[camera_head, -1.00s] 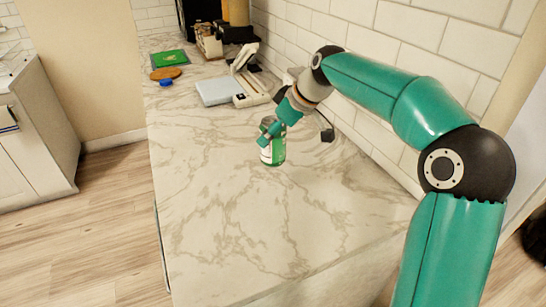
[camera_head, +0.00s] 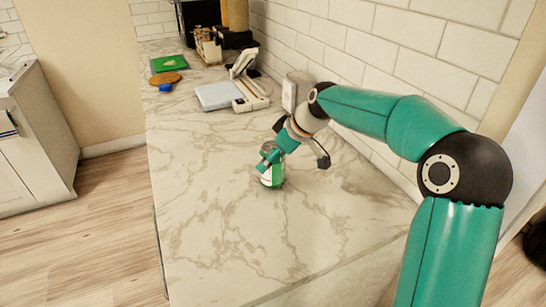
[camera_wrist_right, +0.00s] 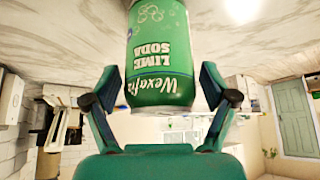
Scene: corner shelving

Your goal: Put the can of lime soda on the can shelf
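The can of lime soda (camera_head: 271,179) is green with a pale label and stands upright on the marble counter (camera_head: 225,240). In the right wrist view the can (camera_wrist_right: 160,55) appears upside down, with "LIME SODA" readable. My right gripper (camera_head: 266,162) is at the can, covering part of it in the head view. In the wrist view its two fingers (camera_wrist_right: 161,78) straddle the can with a narrow gap on each side, so it looks open. My left gripper is not in view. I cannot identify a can shelf in these frames.
A pale flat box (camera_head: 214,96) and a white device (camera_head: 251,93) lie behind the can. A green item (camera_head: 169,63), a brown board (camera_head: 166,78) and a blue item (camera_head: 165,87) are farther back. A tiled wall (camera_head: 390,60) borders the right. The front counter is clear.

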